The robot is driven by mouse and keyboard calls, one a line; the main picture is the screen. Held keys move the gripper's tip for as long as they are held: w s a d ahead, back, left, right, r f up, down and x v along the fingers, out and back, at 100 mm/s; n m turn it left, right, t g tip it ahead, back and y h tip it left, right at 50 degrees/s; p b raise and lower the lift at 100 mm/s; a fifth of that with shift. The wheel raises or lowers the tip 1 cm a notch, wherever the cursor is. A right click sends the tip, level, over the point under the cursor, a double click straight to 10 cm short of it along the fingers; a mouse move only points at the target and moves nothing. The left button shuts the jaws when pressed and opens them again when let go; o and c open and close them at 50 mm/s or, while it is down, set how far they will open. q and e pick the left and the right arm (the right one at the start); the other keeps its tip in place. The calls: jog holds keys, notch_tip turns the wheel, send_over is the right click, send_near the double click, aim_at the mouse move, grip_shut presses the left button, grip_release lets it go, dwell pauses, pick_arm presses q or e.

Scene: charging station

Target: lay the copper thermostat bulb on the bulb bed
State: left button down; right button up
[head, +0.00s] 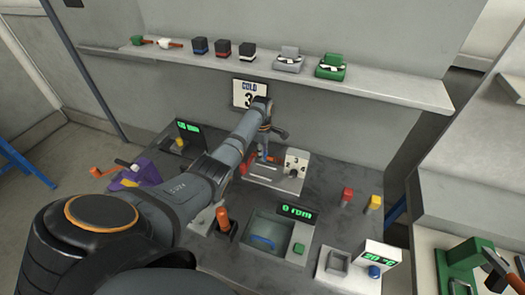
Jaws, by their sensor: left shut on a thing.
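My left gripper (264,148) is low over the pale plate of the thermostat station (265,180), at the middle of the bench. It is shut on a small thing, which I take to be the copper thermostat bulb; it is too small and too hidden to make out. A white box with a dial marked 3 (295,165) stands at the plate's right end. A narrow slot shows in the plate in front of the gripper; I cannot tell if it is the bulb bed. A red part (248,163) lies just left of the fingers. My right gripper is not in view.
A "COLD 3" card (248,93) is on the wall behind. A 0 rpm unit (280,235) and a 20 °C unit (358,265) stand in front. A shelf (400,91) runs above.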

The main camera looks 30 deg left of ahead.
pick_arm(q)
jog(key=shift+f+b, duration=0.95)
jog(key=shift+f, duration=1.05)
jog(key=shift+f, duration=0.1)
jog(key=shift+f+b, duration=1.65)
jog(key=shift+f, duration=0.65)
jog(key=c, duration=0.9)
grip_release()
jog(key=shift+c, duration=0.2)
